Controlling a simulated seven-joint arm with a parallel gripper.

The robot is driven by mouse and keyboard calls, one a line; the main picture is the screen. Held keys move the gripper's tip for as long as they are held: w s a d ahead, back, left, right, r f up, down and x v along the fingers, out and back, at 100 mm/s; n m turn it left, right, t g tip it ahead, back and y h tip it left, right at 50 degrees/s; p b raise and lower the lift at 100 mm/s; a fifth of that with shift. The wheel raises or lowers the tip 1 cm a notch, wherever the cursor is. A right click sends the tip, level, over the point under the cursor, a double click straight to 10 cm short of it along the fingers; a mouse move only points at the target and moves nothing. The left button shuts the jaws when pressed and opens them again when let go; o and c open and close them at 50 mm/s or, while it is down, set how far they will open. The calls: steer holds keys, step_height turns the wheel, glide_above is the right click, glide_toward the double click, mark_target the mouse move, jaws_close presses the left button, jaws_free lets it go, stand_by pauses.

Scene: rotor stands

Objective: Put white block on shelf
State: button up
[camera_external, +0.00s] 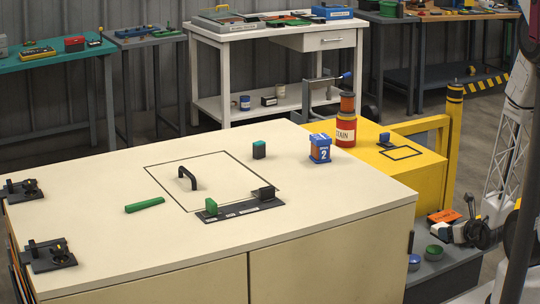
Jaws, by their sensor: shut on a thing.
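I cannot make out a plain white block. I cannot tell whether this is the shelf in the task. My gripper cannot be made out in this view, and what it holds is not visible.
The cabinet top holds a black handle (188,177), a green bar (145,204), a small dark block with a green top (259,149) and a dark fixture strip (235,209). A yellow stand (410,166) adjoins the right. The front middle is clear.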

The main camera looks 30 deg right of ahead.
glide_above(425, 235)
steer(key=shift+s+f, duration=0.25)
steer(key=shift+f, duration=0.4)
steer(key=shift+w, duration=0.3)
steer(key=shift+f, duration=1.75)
steer(key=shift+f, duration=0.15)
steer(key=o, duration=0.7)
